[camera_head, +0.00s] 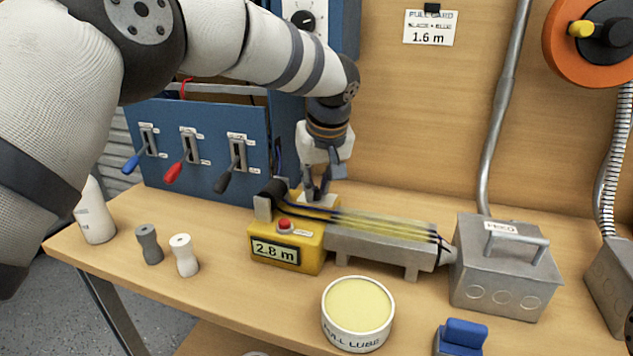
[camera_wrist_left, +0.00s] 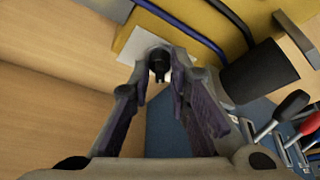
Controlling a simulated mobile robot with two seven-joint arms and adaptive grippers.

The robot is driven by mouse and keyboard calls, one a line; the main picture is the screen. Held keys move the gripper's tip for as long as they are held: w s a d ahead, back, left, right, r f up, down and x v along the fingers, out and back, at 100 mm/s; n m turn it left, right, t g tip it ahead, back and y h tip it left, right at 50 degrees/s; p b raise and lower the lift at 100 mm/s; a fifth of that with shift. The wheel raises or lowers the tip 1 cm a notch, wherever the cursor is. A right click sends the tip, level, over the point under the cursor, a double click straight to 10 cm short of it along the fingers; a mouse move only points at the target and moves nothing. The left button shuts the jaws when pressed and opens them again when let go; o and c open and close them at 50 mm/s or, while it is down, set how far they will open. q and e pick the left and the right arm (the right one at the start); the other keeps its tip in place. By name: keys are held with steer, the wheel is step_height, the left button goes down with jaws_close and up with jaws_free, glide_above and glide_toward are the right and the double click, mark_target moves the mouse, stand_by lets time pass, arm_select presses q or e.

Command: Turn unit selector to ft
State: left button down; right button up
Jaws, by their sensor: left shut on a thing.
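The yellow measuring unit (camera_head: 307,256) stands on the bench with a display (camera_head: 275,250) reading 2.8 m and a red button (camera_head: 284,224). My left gripper (camera_head: 317,192) comes down from above at the far side of the unit. In the left wrist view, a small black selector knob (camera_wrist_left: 158,62) sits on a white plate (camera_wrist_left: 138,47) on the yellow housing. The left gripper's fingers (camera_wrist_left: 158,82) are shut on this knob, one on each side. The plate's markings and the knob's pointing direction cannot be read. My right gripper is in neither view.
A lever panel (camera_head: 205,125) is behind left.

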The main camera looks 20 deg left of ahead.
arm_select(q)
steer(key=shift+s+r+m+h+p, duration=0.1)
steer(key=shift+r+m+h+p, duration=0.25)
steer(key=shift+m, duration=0.45)
steer(key=shift+a+f+m+h, duration=0.15)
steer(key=shift+m+h, duration=0.1)
steer(key=shift+m, duration=0.65)
steer(key=shift+f+m+t+h+p, duration=0.15)
steer(key=shift+m+t+h+p, duration=0.2)
steer(key=shift+m, duration=0.55)
steer(key=shift+f+m+h, duration=0.1)
steer(key=shift+m+h, duration=0.35)
steer(key=shift+m, duration=0.45)
steer(key=m, duration=0.1)
steer(key=m+h, duration=0.1)
steer(key=m, duration=0.1)
steer(key=shift+a+f+m+b, duration=0.1)
steer(key=shift+f+m+b, duration=0.1)
steer(key=shift+m+b, duration=0.1)
steer(key=shift+m+g+h+b, duration=0.3)
steer(key=shift+m+g+h, duration=0.25)
steer(key=shift+m, duration=0.55)
steer(key=shift+a+r+m+h+b, duration=0.1)
steer(key=shift+m+h+b, duration=0.2)
steer(key=shift+m, duration=0.7)
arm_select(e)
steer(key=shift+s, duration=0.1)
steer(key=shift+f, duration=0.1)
